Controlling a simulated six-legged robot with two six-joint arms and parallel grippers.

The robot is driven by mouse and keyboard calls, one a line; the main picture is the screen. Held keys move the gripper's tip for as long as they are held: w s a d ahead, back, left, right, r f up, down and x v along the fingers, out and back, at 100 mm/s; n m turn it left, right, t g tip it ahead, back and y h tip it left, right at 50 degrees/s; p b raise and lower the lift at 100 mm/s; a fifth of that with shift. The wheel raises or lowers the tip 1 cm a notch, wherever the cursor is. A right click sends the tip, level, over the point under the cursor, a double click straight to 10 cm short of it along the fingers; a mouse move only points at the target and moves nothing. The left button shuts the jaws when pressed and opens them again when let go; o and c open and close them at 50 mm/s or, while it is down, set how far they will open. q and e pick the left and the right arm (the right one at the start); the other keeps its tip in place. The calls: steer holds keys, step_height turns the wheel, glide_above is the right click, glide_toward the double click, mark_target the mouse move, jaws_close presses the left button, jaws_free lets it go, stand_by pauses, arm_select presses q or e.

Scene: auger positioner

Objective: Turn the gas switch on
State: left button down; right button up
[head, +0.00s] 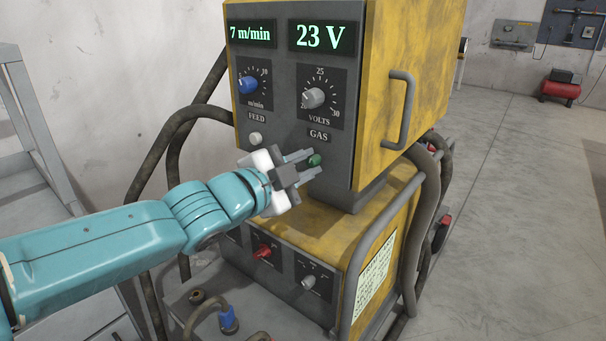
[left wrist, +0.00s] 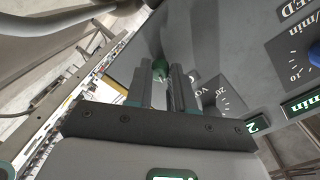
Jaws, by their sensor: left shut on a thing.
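My right gripper is not in view.
Above are a blue feed knob (head: 247,85), a grey volts knob (head: 313,98) and displays reading 7 m/min and 23 V. A pale button (head: 255,138) is left of the switch. Below are a red switch (head: 263,252) and hoses. A handle (head: 402,108) is on the right.

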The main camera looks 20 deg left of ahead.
arm_select(q)
steer(key=m+b, duration=0.2)
steer(key=m, duration=0.2)
steer(key=shift+f+y, duration=0.1)
steer(key=shift+y, duration=0.2)
steer(key=shift+m, duration=0.4)
steer(key=c, duration=1)
jaws_free()
steer(key=shift+s+a+r, duration=0.15)
steer(key=shift+s+r, duration=0.05)
steer(key=shift+s, duration=0.2)
steer(key=p+v, duration=0.3)
steer(key=v, duration=0.4)
steer(key=p+v, duration=0.4)
steer(key=v, duration=0.4)
steer(key=shift+s+f, duration=0.2)
